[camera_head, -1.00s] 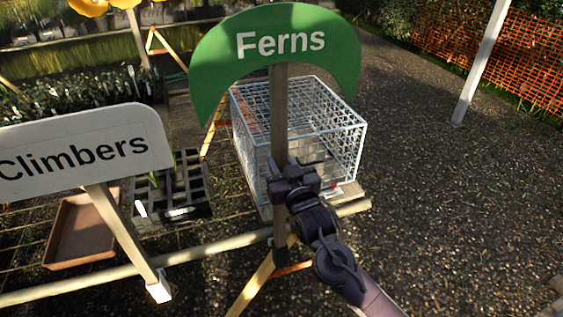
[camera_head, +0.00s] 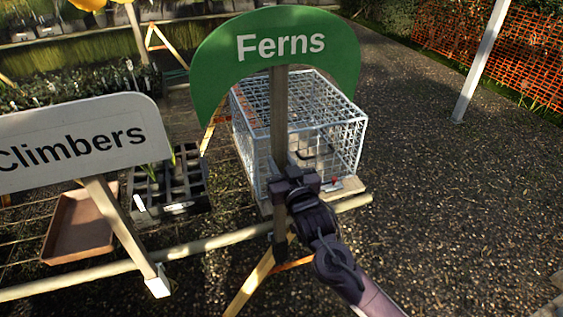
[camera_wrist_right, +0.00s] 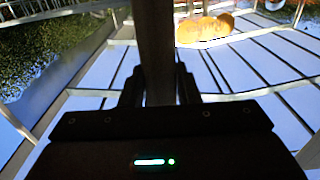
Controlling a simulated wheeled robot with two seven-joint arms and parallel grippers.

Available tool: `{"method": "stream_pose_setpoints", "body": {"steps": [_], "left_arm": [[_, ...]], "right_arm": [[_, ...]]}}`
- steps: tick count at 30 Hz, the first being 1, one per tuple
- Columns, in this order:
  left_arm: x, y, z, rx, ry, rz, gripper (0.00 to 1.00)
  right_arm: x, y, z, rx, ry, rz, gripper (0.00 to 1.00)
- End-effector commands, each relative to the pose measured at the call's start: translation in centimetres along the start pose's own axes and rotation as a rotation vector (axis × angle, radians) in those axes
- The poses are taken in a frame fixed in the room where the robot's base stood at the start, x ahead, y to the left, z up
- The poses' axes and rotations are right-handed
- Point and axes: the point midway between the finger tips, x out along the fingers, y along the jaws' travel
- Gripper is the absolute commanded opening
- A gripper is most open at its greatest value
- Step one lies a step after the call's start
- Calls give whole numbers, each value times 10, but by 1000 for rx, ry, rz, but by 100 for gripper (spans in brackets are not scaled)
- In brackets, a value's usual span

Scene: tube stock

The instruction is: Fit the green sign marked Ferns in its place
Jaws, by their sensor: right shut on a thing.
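The green arched sign marked Ferns (camera_head: 327,66) stands roughly upright on a wooden post, its lettering facing me. My right gripper (camera_head: 293,184) is shut on the lower part of the post. In the right wrist view the post (camera_wrist_right: 156,60) runs between the two fingers of the right gripper (camera_wrist_right: 159,88). The post's dark lower end (camera_head: 280,248) is at the front wooden rail (camera_head: 225,240), overlapping it in the picture. I cannot tell whether it sits in a holder there. My left gripper is not in view.
A white Climbers sign (camera_head: 80,143) stands on its own post at the left. A wire cage (camera_head: 335,140) is just behind the Ferns post. A black cell tray (camera_head: 172,205) and a brown tray (camera_head: 75,240) lie left. Open gravel (camera_head: 450,200) fills the right.

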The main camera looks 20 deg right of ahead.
Motion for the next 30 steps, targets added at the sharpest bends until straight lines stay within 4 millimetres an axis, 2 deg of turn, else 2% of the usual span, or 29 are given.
{"method": "stream_pose_setpoints", "body": {"steps": [16, 30], "left_arm": [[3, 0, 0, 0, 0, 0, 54], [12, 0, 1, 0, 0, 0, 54]], "right_arm": [[0, 0, 4, 1, 5, 0, 2], [0, 0, 22, 1, 4, 0, 2]]}}
